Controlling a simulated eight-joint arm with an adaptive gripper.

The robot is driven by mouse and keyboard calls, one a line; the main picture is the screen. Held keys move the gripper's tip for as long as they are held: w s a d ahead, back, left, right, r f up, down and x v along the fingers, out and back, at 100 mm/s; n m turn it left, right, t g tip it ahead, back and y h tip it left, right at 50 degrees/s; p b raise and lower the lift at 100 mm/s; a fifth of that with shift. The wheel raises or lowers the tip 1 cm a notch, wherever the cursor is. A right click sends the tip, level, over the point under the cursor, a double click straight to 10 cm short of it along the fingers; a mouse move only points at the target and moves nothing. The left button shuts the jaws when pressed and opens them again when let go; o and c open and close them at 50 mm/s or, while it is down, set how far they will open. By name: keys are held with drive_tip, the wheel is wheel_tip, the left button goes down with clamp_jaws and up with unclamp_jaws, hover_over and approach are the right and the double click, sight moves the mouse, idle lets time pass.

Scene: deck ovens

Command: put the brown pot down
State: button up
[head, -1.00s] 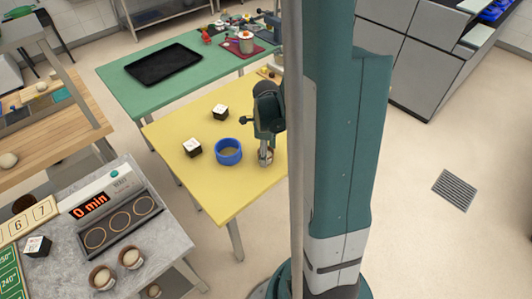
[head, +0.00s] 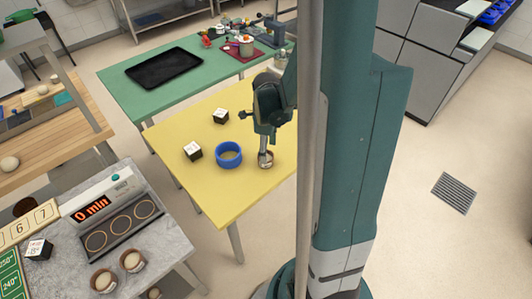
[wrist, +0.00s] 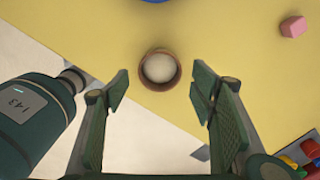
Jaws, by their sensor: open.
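The brown pot (wrist: 159,69), a small round pot with a pale ball of dough inside, stands on the yellow table (head: 228,196) near its front right edge. It also shows in the head view (head: 266,160). My gripper (wrist: 158,92) is open, with one finger on each side below the pot in the wrist view and a clear gap to it. In the head view my gripper (head: 264,152) is right over the pot and partly hides it.
A blue ring (head: 229,154) stands left of the pot. Two dark cubes with white tops, one nearer (head: 193,151) and one farther (head: 221,116), are on the yellow table. A pink block (wrist: 293,27) lies to the right in the wrist view. A black tray (head: 164,65) lies on the green table.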

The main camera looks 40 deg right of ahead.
wheel_tip(320, 180, up, 8)
drive_tip(key=p, duration=0.1)
drive_tip(key=shift+f, duration=0.15)
idle(0.9)
drive_tip(key=s+a+r+n+t, duration=0.3)
drive_tip(key=a+r+n, duration=0.6)
drive_tip(key=a+n, duration=0.4)
drive_tip(key=s+a+r+n+t, duration=0.3)
drive_tip(key=a+r+n, duration=0.6)
drive_tip(key=a+n, duration=0.5)
drive_tip(key=shift+s+r+n+t, duration=0.25)
drive_tip(key=shift+n+t, duration=0.35)
drive_tip(key=shift+n, duration=0.3)
drive_tip(key=shift+o, duration=0.5)
drive_tip(key=shift+a+f, duration=0.1)
drive_tip(key=shift+a, duration=0.05)
